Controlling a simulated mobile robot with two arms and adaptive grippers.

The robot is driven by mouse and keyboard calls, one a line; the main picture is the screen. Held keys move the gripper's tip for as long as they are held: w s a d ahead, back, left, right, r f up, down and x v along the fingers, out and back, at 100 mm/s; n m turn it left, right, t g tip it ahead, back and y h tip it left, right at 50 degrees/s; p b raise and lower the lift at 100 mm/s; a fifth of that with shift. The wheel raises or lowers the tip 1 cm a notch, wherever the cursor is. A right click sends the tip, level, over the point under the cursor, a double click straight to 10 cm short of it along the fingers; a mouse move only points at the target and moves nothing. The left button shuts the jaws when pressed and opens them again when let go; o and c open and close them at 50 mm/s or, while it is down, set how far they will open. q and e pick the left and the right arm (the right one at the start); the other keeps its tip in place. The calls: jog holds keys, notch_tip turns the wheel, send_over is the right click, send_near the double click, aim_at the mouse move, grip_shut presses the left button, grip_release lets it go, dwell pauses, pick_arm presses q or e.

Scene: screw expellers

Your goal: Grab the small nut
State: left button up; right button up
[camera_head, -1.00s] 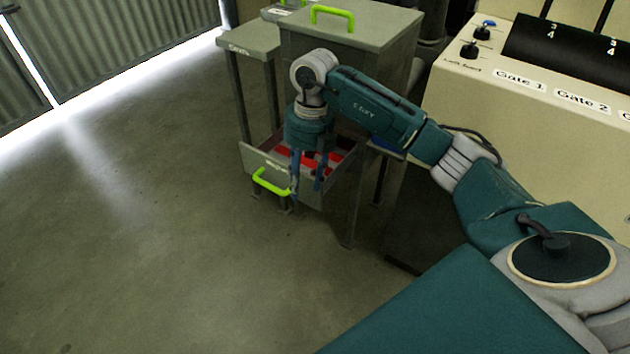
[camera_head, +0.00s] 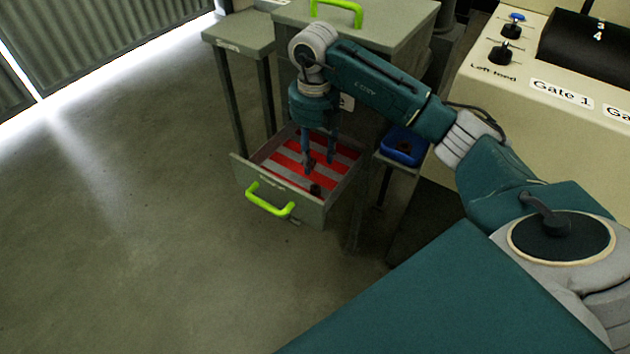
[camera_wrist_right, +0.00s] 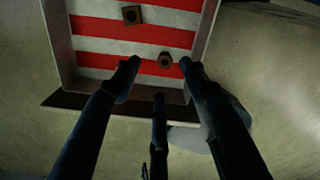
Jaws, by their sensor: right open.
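An open grey drawer (camera_head: 240,174) has a red-and-white striped bottom. In the right wrist view, a dark hexagonal nut (camera_wrist_right: 165,59) and a squarer dark nut (camera_wrist_right: 131,15) lie apart on the stripes. I cannot tell for certain which is the small nut. A dark piece (camera_head: 315,190) shows near the drawer's front in the head view. My right gripper (camera_head: 319,162) points down over the drawer, open and empty. In the wrist view its fingertips (camera_wrist_right: 158,68) spread around the hexagonal nut's place in the picture, apparently above it. My left gripper is not in view.
The drawer has a green handle (camera_head: 268,201) and raised walls around the nuts. A blue tray (camera_head: 402,146) with something dark in it stands right of the drawer. A cream machine (camera_head: 490,75) is at right. The floor at left is clear.

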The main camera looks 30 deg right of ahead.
aim_at(316, 186)
jog(key=f, duration=0.2)
jog(key=shift+s+a+f, duration=0.25)
jog(key=shift+s+f, duration=0.05)
jog(key=shift+s, duration=0.05)
jog(key=shift+f+b, duration=0.3)
jog(key=shift+f, duration=0.35)
jog(key=f+b, duration=0.1)
jog(key=f, duration=0.4)
jog(key=shift+s+f, duration=0.1)
jog(key=shift+s, duration=0.1)
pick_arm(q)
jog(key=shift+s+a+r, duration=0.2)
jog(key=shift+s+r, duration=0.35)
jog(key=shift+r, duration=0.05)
pick_arm(e)
grip_shut()
